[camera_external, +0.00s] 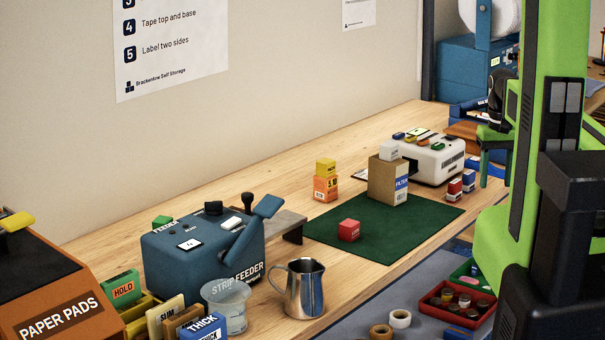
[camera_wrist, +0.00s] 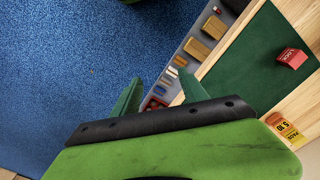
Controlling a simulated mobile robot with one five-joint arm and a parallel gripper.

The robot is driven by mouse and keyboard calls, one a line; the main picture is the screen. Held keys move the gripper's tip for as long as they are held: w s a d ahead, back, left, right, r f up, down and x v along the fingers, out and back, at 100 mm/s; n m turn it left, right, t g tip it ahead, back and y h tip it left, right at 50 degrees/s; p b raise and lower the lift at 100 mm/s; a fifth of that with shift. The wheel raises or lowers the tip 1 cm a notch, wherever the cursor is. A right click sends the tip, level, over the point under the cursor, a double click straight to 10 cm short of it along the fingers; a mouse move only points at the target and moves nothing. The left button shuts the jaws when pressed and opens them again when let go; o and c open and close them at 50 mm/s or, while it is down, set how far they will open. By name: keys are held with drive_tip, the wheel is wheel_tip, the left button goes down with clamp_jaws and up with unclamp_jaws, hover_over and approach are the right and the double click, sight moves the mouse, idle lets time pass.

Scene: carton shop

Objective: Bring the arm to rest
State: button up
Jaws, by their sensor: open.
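My arm, bright green with black parts, stands at the right of the external view and hides part of the bench behind it. My gripper (camera_external: 485,160) shows only partly there, beyond the green column, near the right end of the bench. In the wrist view my gripper (camera_wrist: 158,92) has its two dark green fingers spread apart with nothing between them. Blue floor and the bench edge show past the fingers. No object touches the fingers in the wrist view.
Blue floor (camera_wrist: 60,70) is clear.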

wheel_tip(320, 180, down, 8)
drive_tip(key=b, duration=0.8)
drive_tip(key=shift+f, duration=0.25)
drive_tip(key=shift+w, duration=0.1)
